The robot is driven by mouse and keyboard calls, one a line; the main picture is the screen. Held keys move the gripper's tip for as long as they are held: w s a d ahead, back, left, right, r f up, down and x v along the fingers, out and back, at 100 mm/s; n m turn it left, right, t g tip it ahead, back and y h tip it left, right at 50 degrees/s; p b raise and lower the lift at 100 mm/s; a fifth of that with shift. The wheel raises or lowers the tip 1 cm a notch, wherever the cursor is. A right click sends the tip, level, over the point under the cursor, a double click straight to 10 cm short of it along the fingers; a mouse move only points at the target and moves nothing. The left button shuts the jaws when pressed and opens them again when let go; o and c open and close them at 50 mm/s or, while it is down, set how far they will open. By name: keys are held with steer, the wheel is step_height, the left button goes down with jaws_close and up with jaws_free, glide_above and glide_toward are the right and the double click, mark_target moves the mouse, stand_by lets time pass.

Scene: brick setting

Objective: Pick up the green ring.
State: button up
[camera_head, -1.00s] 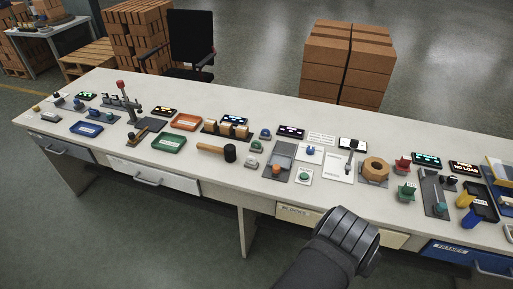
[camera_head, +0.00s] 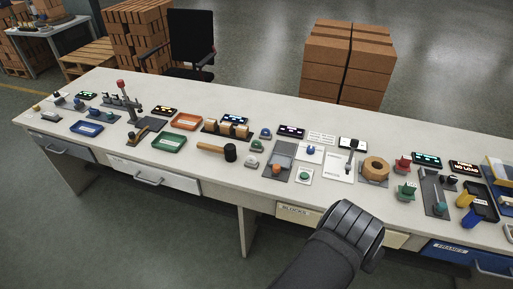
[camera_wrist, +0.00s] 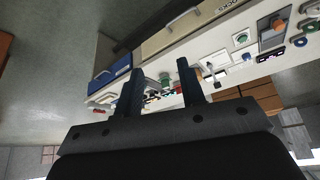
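In the wrist view a small green round thing (camera_wrist: 301,42) shows at the far right, too small to identify. My gripper (camera_wrist: 159,72) has its two dark fingers apart with nothing between them. In the head view only my dark wrist shows, in front of the bench's front edge; the fingers are hidden.
A wooden hexagonal nut (camera_head: 376,167), a mallet (camera_head: 229,151), an orange tray (camera_head: 186,121), a blue tray (camera_head: 86,128) and several buttons and displays crowd the bench top. A yellow-and-blue holder (camera_head: 474,210) stands at the right. A chair (camera_head: 190,40) and stacked boxes (camera_head: 345,65) stand behind.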

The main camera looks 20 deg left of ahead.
steer(key=w+d+r+n+g+y, duration=0.1)
steer(key=w+d+r, duration=0.2)
steer(key=w, duration=0.4)
steer(key=w+d+r+n+g, duration=0.1)
steer(key=w+d+r+n, duration=0.15)
steer(key=w, duration=0.45)
steer(key=w+a+n+y, duration=0.1)
steer(key=w+a+n, duration=0.2)
steer(key=w, duration=0.7)
steer(key=w+a+n+y, duration=0.2)
steer(key=w+a+n, duration=0.15)
steer(key=w, duration=0.55)
steer(key=n+g+y, duration=0.3)
steer(key=n, duration=1)
glide_above(257, 141)
steer(key=d, duration=0.6)
step_height(257, 141, down, 14)
steer(key=x, duration=1)
steer(key=shift+w+d+f, duration=0.15)
steer(key=shift+w+f, duration=0.25)
steer(key=shift+f, duration=0.1)
steer(key=shift+x, duration=2.95)
steer(key=shift+s, duration=0.15)
